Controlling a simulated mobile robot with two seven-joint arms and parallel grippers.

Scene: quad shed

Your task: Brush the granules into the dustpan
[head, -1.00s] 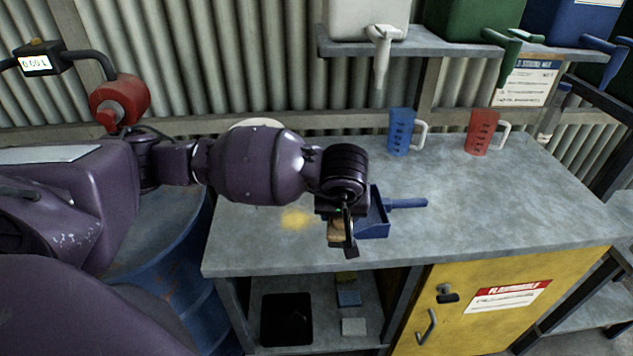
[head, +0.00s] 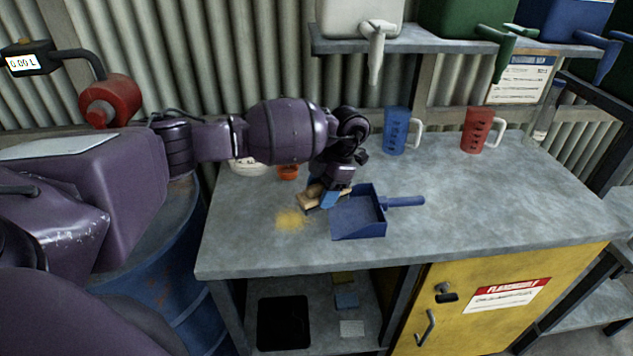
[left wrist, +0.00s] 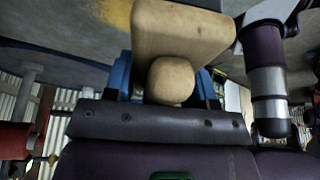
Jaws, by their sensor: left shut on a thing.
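My left gripper (head: 328,192) is shut on a wooden brush (head: 310,195), just left of the dustpan and above or at the bench top; I cannot tell whether the brush touches it. The brush's tan wooden block and round handle end fill the middle of the left wrist view (left wrist: 175,45), between blue fingers. The blue dustpan (head: 358,218) lies on the bench with its handle to the right. A small patch of yellow granules (head: 291,218) lies on the bench left of the dustpan, just below the brush. My right gripper is not in view.
The grey bench (head: 480,205) is clear to the right. A blue jug (head: 395,132) and a red jug (head: 475,132) stand at its back. An orange cup (head: 288,172) and a white bowl (head: 248,167) sit behind my left arm.

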